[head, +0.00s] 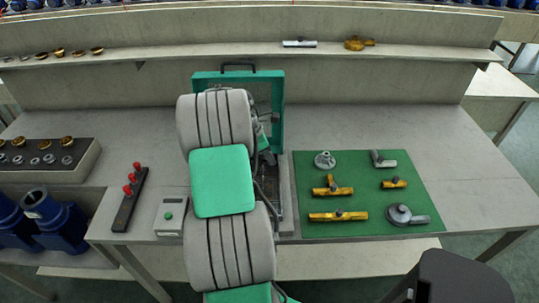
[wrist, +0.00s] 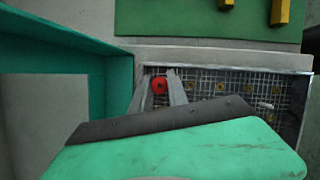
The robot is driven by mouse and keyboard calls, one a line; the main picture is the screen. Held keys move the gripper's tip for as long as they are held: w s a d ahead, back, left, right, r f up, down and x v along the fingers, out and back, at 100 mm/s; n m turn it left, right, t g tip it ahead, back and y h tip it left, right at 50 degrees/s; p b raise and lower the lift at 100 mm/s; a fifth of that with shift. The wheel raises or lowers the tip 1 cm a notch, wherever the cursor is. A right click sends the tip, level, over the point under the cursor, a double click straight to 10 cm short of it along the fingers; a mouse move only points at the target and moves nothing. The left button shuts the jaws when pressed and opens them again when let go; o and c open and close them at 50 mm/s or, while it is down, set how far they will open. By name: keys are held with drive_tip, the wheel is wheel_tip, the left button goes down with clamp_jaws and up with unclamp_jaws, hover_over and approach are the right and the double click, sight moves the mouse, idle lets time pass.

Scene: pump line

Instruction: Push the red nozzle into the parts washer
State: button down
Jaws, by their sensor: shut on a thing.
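The red nozzle (wrist: 159,85) shows in the wrist view between the two grey fingers of my gripper (wrist: 158,77), which is shut on it. The parts washer has a green raised lid (head: 237,75) with a dark handle in the head view. Its wire-mesh basket (wrist: 232,95) shows in the wrist view, with several small brass pieces in it. The nozzle is over the basket's left end; I cannot tell whether it touches the mesh. In the head view my arm hides the gripper, the held nozzle and much of the washer.
Several red pieces stand in a black rack (head: 130,200) left of my arm, beside a small box with a green button (head: 169,217). A green mat (head: 364,171) with brass and grey fittings lies right of the washer. The bench's far right is clear.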

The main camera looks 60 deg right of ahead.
drive_tip(key=shift+f, duration=0.35)
idle(0.6)
drive_tip(key=c, duration=1.2)
unclamp_jaws()
drive_tip(key=shift+r, duration=0.1)
drive_tip(key=shift+w+r+p, duration=0.25)
drive_tip(key=shift+r+p, duration=0.6)
drive_tip(key=shift+p, duration=0.2)
drive_tip(key=p+v, duration=0.4)
drive_tip(key=p, duration=0.1)
drive_tip(key=shift+w+a+r, duration=0.1)
drive_tip(key=shift+a, duration=0.15)
drive_tip(key=v, duration=0.7)
drive_tip(key=shift+w+r+b, duration=0.15)
drive_tip(key=shift+r+b, duration=0.15)
drive_tip(key=shift+b, duration=0.05)
drive_tip(key=shift+a, duration=0.1)
